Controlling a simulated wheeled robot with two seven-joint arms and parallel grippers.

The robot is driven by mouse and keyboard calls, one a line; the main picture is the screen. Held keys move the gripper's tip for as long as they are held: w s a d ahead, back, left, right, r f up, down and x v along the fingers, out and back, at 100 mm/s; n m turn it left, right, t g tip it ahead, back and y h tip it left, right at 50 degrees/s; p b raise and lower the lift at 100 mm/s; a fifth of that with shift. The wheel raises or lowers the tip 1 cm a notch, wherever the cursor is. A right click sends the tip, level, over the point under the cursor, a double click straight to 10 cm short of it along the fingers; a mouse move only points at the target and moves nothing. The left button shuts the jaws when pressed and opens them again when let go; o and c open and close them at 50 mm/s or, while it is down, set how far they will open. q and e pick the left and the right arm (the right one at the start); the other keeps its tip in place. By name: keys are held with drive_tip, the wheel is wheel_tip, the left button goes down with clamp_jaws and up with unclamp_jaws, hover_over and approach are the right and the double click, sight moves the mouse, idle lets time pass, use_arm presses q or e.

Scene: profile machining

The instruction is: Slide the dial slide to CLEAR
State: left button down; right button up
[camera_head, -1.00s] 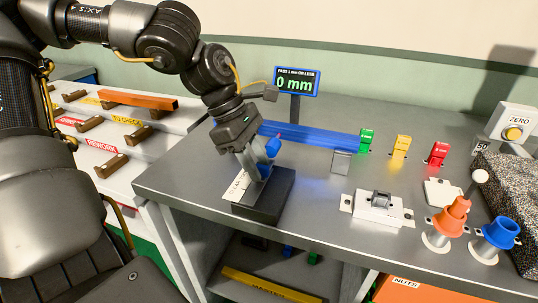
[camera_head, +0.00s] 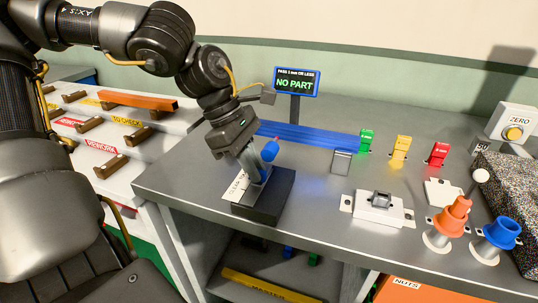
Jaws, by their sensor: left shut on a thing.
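The dial slide unit is a dark block (camera_head: 268,205) on the grey bench, with a white label plate (camera_head: 235,186) on its left side that is partly covered. A blue part with a red tip (camera_head: 270,151) stands above the block, beside my fingers. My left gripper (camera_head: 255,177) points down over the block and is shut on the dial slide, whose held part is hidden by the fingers. The display (camera_head: 296,83) behind reads "NO PART" in green. My right gripper is not in view.
A blue bar (camera_head: 310,134) lies behind the unit. Green (camera_head: 366,140), yellow (camera_head: 400,147) and red (camera_head: 438,153) blocks stand to its right. A white fixture (camera_head: 377,208), orange and blue cones and a ZERO button (camera_head: 514,133) are further right. A rack stands left.

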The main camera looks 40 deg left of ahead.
use_arm(q)
drive_tip(key=shift+s+d+f+b, duration=0.1)
drive_tip(key=shift+s+d+b, duration=0.1)
drive_tip(key=shift+s, duration=0.45)
drive_tip(key=shift+s+d+b, duration=0.1)
drive_tip(key=shift+s+d, duration=0.1)
drive_tip(key=shift+s, duration=0.6)
drive_tip(key=c, duration=1.2)
unclamp_jaws()
drive_tip(key=shift+c, duration=0.2)
wheel_tip(320, 180, up, 2)
drive_tip(key=shift+p, duration=0.45)
drive_tip(key=shift+r+p, duration=1.25)
drive_tip(key=shift+r, duration=0.85)
